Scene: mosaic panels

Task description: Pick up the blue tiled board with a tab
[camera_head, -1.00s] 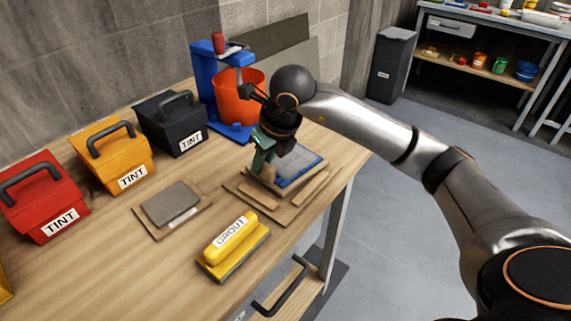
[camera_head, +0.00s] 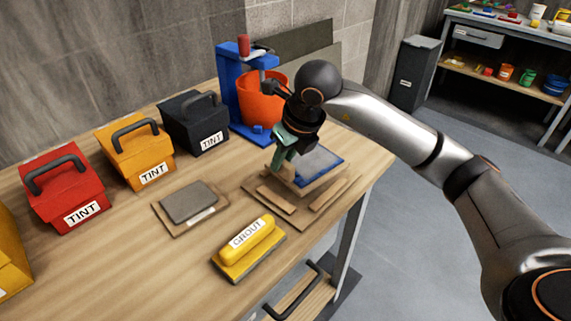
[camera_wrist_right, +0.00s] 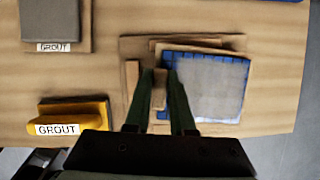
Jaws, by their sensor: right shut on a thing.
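The blue tiled board (camera_head: 320,163), with a greyish face and a blue border, is at my right gripper (camera_head: 280,163) in the head view. It also shows in the right wrist view (camera_wrist_right: 210,88), right of the fingers. My right gripper (camera_wrist_right: 160,78) is shut on its wooden tab (camera_wrist_right: 159,90), which lies between the two green fingers. The board is over a wooden base (camera_head: 256,187) with strips on it. I cannot tell for sure whether there is a gap beneath the board. My left gripper is not in view.
A yellow grout float (camera_head: 250,245) and a grey plate on a small board (camera_head: 188,203) lie nearby. Red (camera_head: 65,190), orange (camera_head: 138,150) and black (camera_head: 195,122) tint boxes stand behind. A blue stand (camera_head: 231,95) and orange bucket (camera_head: 262,100) are at the back.

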